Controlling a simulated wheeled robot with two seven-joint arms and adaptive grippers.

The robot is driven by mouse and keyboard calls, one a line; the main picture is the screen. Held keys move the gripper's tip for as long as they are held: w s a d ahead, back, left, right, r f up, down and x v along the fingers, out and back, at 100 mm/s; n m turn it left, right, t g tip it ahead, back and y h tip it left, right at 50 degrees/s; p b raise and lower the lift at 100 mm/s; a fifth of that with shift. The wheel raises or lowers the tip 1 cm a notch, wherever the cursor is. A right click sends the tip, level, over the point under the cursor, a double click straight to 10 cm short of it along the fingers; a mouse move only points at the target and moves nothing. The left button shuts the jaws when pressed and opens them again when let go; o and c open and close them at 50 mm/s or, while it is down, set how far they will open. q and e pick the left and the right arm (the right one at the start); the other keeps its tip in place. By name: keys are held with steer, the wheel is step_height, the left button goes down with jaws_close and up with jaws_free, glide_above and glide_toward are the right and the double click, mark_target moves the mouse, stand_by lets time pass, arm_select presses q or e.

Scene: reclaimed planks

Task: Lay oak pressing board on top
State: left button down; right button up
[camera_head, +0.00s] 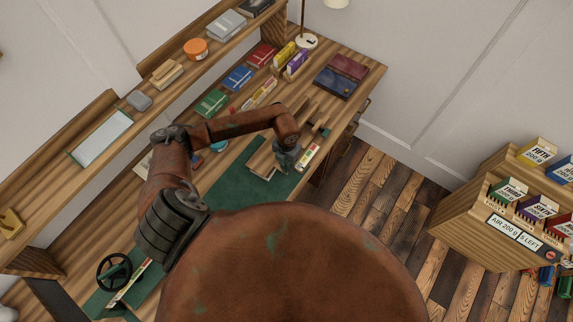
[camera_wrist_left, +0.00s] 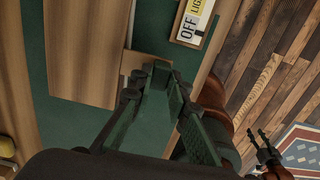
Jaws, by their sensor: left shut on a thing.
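The oak pressing board (camera_head: 262,159) is a pale brown wooden piece over the green mat on the bench, in the head view. My left gripper (camera_head: 287,158) is at its right end and is shut on it. In the wrist view the gripper (camera_wrist_left: 155,85) points at a small wooden block or tab (camera_wrist_left: 134,64) beside a larger wooden surface (camera_wrist_left: 90,50). The fingers hide the exact contact, and I cannot tell whether the board touches what lies below. My right gripper (camera_wrist_left: 262,142) shows small at the lower right of the wrist view, its fingers apart, seemingly empty.
The green mat (camera_head: 237,188) covers the bench front. A labelled strip (camera_head: 308,157) lies just right of my left gripper. A wooden cabinet with boxes (camera_head: 480,220) stands at the right.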

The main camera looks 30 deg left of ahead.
arm_select(q)
steer(key=shift+f, duration=0.25)
stand_by(0.3)
steer(key=c, duration=1.8)
jaws_free()
steer(key=shift+o, duration=0.2)
steer(key=shift+r, duration=0.25)
step_height(320, 180, up, 12)
steer(key=shift+f, duration=0.2)
steer(key=shift+f, duration=0.15)
